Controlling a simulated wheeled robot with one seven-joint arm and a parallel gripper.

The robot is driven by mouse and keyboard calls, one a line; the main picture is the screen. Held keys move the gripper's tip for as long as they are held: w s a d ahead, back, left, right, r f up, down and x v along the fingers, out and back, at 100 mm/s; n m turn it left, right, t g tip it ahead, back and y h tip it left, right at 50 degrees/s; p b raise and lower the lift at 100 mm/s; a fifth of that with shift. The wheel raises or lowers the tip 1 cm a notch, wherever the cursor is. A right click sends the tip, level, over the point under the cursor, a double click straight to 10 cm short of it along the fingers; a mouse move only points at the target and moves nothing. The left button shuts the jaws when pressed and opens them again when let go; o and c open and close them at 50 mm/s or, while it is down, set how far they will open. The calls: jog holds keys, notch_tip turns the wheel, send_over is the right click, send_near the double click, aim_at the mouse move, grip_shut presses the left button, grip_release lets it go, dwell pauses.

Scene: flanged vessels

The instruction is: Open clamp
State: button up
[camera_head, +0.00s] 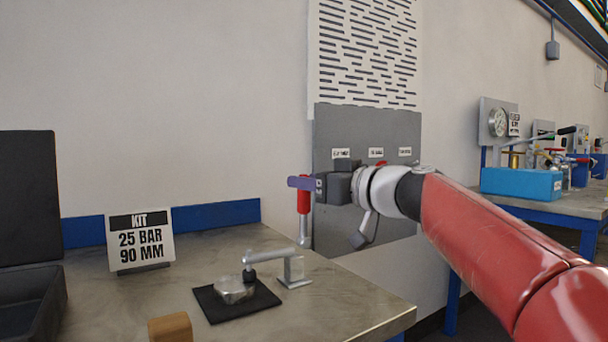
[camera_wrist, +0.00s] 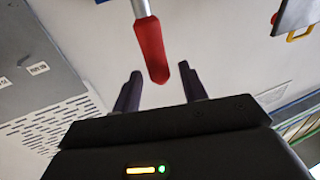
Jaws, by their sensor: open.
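The toggle clamp stands on the workbench, with its metal base and arm (camera_head: 268,255) lying level over a silvery hex part (camera_head: 233,290) on a black pad. Its red-gripped handle (camera_head: 304,198) points upright from the right end of the arm. My gripper (camera_head: 296,183) is at the upper part of the red grip, pointing left. In the wrist view my gripper (camera_wrist: 160,76) is open, and the red grip (camera_wrist: 151,50) lies between its two fingers, with space visible on both sides. The clamp's base is out of the wrist view.
A kit sign (camera_head: 140,240) stands at the back of the workbench (camera_head: 350,295). A black open case (camera_head: 30,300) is at the left, and a wooden block (camera_head: 170,327) at the front edge. A grey wall panel (camera_head: 338,130) is behind my gripper.

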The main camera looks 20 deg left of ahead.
jog(key=shift+x, duration=1)
jog(key=shift+c, duration=0.4)
grip_shut()
